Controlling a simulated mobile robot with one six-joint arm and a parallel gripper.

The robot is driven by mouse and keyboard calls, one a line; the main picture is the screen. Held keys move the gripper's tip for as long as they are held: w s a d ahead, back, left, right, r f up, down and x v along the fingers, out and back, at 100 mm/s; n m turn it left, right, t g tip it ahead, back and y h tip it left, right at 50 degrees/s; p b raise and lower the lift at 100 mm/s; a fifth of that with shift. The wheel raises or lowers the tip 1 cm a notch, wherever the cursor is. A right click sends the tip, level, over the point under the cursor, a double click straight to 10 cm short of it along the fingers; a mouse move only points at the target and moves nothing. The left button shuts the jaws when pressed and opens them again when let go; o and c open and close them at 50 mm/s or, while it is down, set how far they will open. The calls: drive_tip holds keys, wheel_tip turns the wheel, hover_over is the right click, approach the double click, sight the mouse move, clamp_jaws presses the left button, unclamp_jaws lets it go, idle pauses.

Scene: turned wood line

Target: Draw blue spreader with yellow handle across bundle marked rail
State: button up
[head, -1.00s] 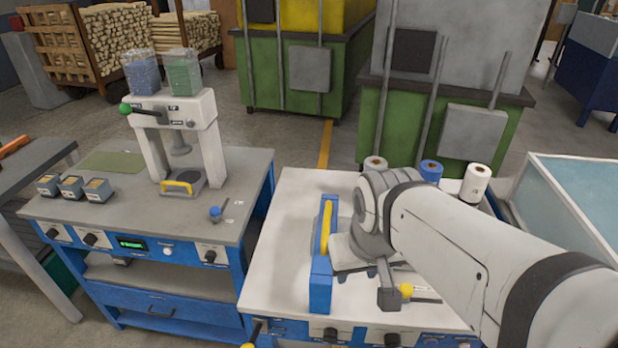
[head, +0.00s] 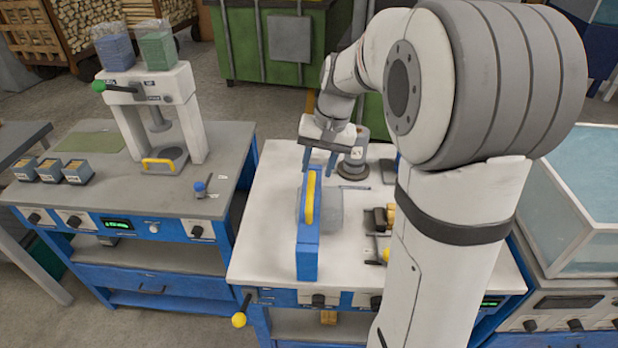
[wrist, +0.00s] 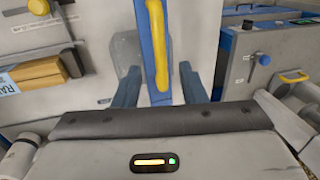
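The blue spreader (head: 307,262) with its yellow handle (head: 310,198) stands on the pale bench top. In the wrist view its yellow handle (wrist: 157,45) and blue body (wrist: 144,30) run between my fingers in the picture. My gripper (head: 320,168) is at the far end of the spreader, fingers pointing down. In the wrist view my gripper (wrist: 160,92) is open, with a gap on both sides of the spreader. A wooden bundle (wrist: 40,70) with a pale label, partly cut off and starting "RA", lies left in the wrist view. In the head view my arm hides most of it.
A grey translucent rounded piece (head: 330,212) is beside the spreader. A dark round stand (head: 353,168) is close right of my gripper. A yellow-knobbed lever (head: 240,318) sticks out at the bench front. The left bench (head: 222,160) carries a press (head: 190,110) and several small bins.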

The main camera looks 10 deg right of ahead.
sight(311, 188)
drive_tip(key=f, duration=0.4)
drive_tip(key=a+f, duration=0.1)
drive_tip(key=f, duration=0.1)
drive_tip(key=shift+w, duration=0.15)
drive_tip(key=shift+c, duration=0.2)
clamp_jaws()
drive_tip(key=shift+a, duration=0.1)
